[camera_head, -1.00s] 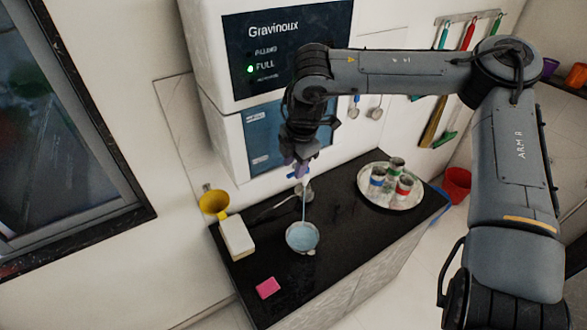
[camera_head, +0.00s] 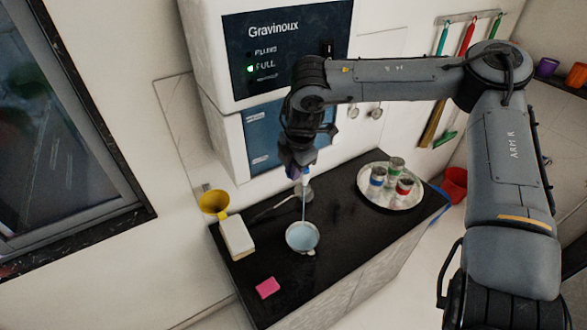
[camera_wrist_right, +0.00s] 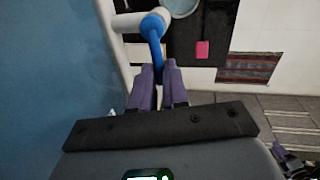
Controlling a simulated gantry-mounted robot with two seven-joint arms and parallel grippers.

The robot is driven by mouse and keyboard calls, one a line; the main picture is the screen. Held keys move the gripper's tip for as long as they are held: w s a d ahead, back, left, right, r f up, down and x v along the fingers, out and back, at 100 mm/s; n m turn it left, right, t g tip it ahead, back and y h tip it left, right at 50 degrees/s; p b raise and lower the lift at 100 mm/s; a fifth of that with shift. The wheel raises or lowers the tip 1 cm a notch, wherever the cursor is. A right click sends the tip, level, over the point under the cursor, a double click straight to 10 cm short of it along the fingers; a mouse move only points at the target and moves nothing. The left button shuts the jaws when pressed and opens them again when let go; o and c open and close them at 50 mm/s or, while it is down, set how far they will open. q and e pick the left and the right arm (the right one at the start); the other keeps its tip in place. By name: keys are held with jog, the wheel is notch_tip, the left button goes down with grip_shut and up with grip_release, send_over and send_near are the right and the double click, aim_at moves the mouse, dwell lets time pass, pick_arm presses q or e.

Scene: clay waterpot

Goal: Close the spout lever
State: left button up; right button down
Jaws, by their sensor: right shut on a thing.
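The blue spout lever (camera_wrist_right: 153,32) sits on the white spout (camera_wrist_right: 128,22) of the wall dispenser (camera_head: 283,50). My right gripper (camera_wrist_right: 158,75) is shut on the lower end of the lever, with its purple fingers on either side. In the head view, the right gripper (camera_head: 299,163) is at the spout below the dispenser, and the wrist partly hides the lever. A thin stream of water (camera_head: 304,207) falls from the spout into a round vessel (camera_head: 290,240) filled with pale blue water. My left gripper is not in view.
A round tray (camera_head: 410,205) with several banded cups stands right on the black counter (camera_head: 345,235). A pink sponge (camera_head: 267,288) lies at the front. Utensils hang on the right wall.

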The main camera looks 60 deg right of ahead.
jog(key=shift+w+m+b, duration=0.2)
jog(key=shift+m+b, duration=0.1)
jog(key=shift+m, duration=0.2)
jog(key=shift+d+m, duration=0.1)
jog(key=shift+m, duration=0.2)
jog(key=c, duration=1.1)
grip_release()
jog(key=shift+c, duration=0.2)
notch_tip(320, 180, up, 11)
jog(key=s+a, duration=0.1)
jog(key=shift+s+f, duration=0.15)
jog(key=shift+s, duration=0.2)
jog(key=shift+f, duration=0.15)
